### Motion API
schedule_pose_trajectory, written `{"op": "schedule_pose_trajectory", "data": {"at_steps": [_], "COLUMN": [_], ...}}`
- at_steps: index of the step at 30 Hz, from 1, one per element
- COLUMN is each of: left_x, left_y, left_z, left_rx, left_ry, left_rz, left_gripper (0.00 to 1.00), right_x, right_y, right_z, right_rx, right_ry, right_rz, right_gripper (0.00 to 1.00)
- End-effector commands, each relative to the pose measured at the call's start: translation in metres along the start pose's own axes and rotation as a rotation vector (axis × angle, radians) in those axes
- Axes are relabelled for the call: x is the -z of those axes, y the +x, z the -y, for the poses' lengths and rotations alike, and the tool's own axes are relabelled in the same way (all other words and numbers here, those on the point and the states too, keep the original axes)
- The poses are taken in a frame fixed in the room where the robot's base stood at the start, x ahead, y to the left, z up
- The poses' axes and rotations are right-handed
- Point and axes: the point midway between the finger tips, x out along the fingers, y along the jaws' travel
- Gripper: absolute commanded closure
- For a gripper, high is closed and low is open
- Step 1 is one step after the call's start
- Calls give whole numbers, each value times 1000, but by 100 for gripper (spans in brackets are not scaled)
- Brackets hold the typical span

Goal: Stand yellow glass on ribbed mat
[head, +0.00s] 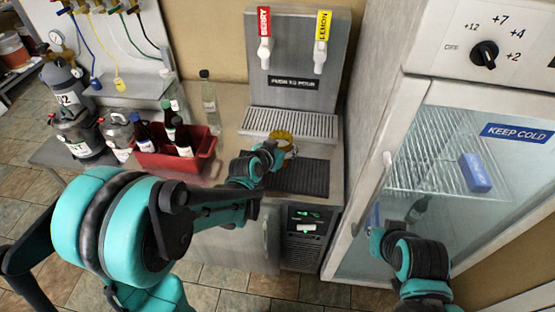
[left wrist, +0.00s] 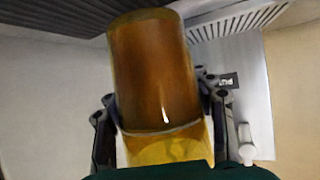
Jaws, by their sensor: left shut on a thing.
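The yellow glass (head: 283,137) is small in the head view, just above and behind my left gripper (head: 270,153). In the left wrist view the glass (left wrist: 152,75) is large, amber-brown over most of its length and clear yellow at the near end. My left gripper's fingers (left wrist: 158,115) are shut on its sides. The black ribbed mat (head: 305,178) lies on the counter, partly hidden by the gripper; its ribs also show in the left wrist view (left wrist: 55,20). The glass appears near the mat's back edge; its height is unclear. My right gripper (head: 376,242) is by the fridge door, its fingers unclear.
A metal drip grille (head: 290,123) lies behind the mat, under the red and yellow taps (head: 320,57). A red crate (head: 178,158) of bottles and a clear bottle (head: 209,100) stand left. The fridge (head: 445,150) bounds the right. The mat's front right part is clear.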

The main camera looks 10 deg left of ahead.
Motion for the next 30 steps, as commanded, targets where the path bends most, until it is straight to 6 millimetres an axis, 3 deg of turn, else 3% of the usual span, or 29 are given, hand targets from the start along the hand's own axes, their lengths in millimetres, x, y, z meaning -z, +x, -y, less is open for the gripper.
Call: {"op": "schedule_pose_trajectory", "data": {"at_steps": [2, 6, 10, 17, 29, 30], "left_x": [-9, -13, -19, -49, -53, -52], "left_y": [6, 9, 12, 28, 30, 30], "left_z": [15, 27, 28, 28, 28, 28], "left_rx": [3, 1, -1, -1, -1, -1], "left_ry": [-2, 0, 1, 1, 1, 1], "left_rz": [0, -1, -1, -1, 0, 1], "left_gripper": [87, 87, 87, 87, 87, 41], "right_x": [-4, -6, -7, -18, -20, -19], "right_y": [6, 8, 11, 25, 28, 27], "right_z": [0, 0, 0, 0, 0, 0], "right_rx": [0, 1, 1, 1, 1, 1], "right_ry": [0, -1, -1, -1, -1, -1], "right_rz": [0, -1, -1, -1, -1, -1], "right_gripper": [100, 100, 100, 100, 100, 100]}}
